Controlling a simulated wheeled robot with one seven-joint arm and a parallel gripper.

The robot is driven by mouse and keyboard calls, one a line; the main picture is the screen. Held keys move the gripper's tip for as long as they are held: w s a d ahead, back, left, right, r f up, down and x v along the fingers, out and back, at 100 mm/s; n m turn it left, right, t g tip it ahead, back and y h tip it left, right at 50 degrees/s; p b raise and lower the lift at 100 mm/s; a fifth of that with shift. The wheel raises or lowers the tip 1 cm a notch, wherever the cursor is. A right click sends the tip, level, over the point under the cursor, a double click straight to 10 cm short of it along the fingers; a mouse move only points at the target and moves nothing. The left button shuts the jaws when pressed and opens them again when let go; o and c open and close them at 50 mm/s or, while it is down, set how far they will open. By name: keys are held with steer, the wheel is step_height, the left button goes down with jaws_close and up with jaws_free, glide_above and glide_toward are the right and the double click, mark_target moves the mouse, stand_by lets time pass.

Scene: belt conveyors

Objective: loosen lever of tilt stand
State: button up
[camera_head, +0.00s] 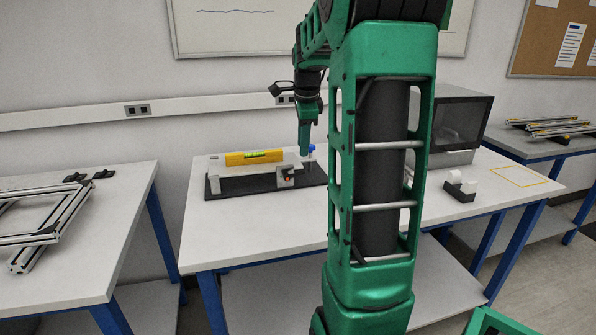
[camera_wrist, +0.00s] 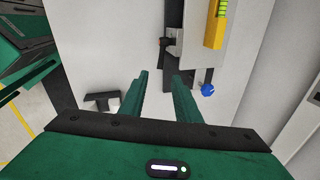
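The tilt stand (camera_head: 225,187) is a black base with a light plate on the middle table, and a yellow level (camera_head: 254,157) lies on the plate. A grey clamp block with a small orange-red part (camera_head: 288,177) is at its right front. A blue knob (camera_head: 311,148) shows at its right end, and also in the wrist view (camera_wrist: 207,89). A dark lever-like part (camera_wrist: 164,43) sits beside the block in the wrist view. My gripper (camera_head: 306,153) points down near the stand's right end. In the wrist view its fingers (camera_wrist: 160,76) are apart and empty, short of the stand.
A black and white tape dispenser (camera_head: 460,186) and a grey machine with a dark window (camera_head: 458,125) stand to the right. Aluminium frames (camera_head: 45,225) lie on the left table. My arm hides part of the middle table. The table's front strip is clear.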

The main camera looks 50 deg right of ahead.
mark_target(301, 172)
steer(key=x, duration=1)
steer(key=shift+w+d+f, duration=0.1)
steer(key=shift+w+f, duration=0.1)
steer(key=shift+f, duration=0.15)
jaws_close()
